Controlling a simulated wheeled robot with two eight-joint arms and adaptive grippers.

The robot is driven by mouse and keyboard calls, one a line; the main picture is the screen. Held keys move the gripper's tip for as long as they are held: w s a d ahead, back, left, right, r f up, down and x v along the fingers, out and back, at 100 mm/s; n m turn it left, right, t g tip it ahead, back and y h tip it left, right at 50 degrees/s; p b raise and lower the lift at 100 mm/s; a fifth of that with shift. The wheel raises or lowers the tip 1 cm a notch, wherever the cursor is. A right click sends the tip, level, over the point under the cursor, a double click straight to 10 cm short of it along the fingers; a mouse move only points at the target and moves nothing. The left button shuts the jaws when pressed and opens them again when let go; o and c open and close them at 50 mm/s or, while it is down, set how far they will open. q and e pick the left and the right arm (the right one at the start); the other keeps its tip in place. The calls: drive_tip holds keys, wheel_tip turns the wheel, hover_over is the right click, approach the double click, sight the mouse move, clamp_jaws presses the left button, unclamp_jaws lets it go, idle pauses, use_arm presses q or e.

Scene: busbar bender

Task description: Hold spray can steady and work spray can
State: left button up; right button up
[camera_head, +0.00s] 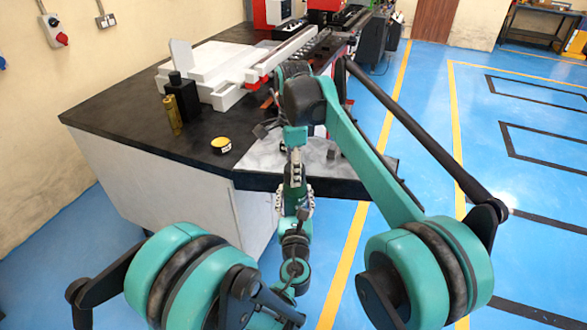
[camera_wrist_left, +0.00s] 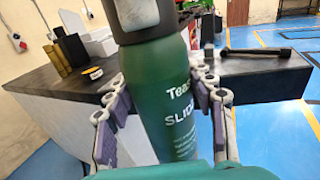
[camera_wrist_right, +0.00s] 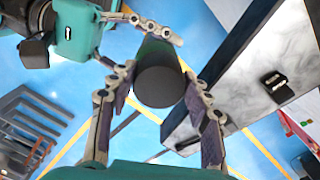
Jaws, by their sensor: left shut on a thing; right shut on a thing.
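The spray can is a dark green cylinder with pale lettering in the left wrist view (camera_wrist_left: 165,95). It has a black and grey top part. My left gripper (camera_wrist_left: 165,100) has a finger on each side of the can's body and is shut on it. In the right wrist view the can (camera_wrist_right: 157,86) shows end-on as a dark round end. My right gripper (camera_wrist_right: 157,100) is shut on it, one finger on each side. In the head view my right gripper (camera_head: 295,160) is above my left gripper (camera_head: 295,198), by the table's front corner. The can is mostly hidden there.
A black-topped workbench (camera_head: 120,130) stands behind the grippers. Blue floor with yellow lines is clear at right.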

drive_tip(key=shift+w+r, duration=0.1)
drive_tip(key=shift+r, duration=0.05)
drive_tip(key=shift+r, duration=0.95)
